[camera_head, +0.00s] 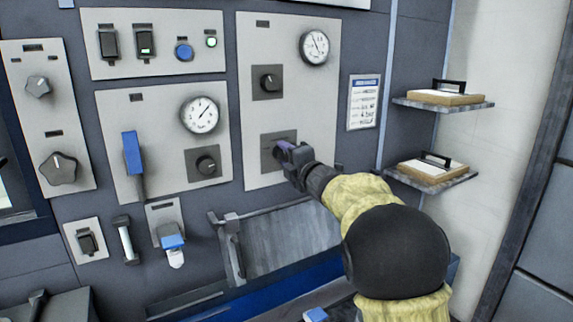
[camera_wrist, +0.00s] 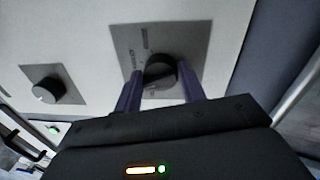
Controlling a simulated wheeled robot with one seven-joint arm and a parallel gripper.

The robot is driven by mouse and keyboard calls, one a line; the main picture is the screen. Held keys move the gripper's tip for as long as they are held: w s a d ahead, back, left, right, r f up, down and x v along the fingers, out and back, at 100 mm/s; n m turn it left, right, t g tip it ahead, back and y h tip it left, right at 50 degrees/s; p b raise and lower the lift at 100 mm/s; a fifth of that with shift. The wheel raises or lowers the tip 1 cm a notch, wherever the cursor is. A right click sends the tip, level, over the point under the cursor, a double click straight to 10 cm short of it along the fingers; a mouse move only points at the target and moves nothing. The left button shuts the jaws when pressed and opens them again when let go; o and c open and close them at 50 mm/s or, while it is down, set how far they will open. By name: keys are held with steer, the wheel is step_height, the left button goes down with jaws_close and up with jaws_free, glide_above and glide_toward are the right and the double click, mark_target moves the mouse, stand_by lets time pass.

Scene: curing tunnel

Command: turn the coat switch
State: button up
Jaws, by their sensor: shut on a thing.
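A black rotary switch (camera_wrist: 160,72) on a grey square plate sits between the two purple fingers of my gripper (camera_wrist: 159,88) in the wrist view. The fingers are shut on its sides. The lettering on the plate is too blurred to read. In the head view, my gripper (camera_head: 284,149) is at the lower plate (camera_head: 267,163) of the tall right panel and hides the switch itself.
Another black knob (camera_head: 267,82) and a dial gauge (camera_head: 314,46) sit above on the same panel. Left of it are a second gauge (camera_head: 200,114), a knob (camera_head: 205,164) and a blue lever (camera_head: 132,153). Two shelves with handled boards (camera_head: 444,97) stand at right.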

steer(key=shift+a+f, duration=0.1)
steer(key=shift+f, duration=0.25)
steer(key=o, duration=0.9)
steer(key=shift+o, duration=0.2)
steer(key=shift+r, duration=0.15)
steer(key=b+v, duration=0.2)
steer(key=v, duration=1.5)
steer(key=shift+s, duration=0.2)
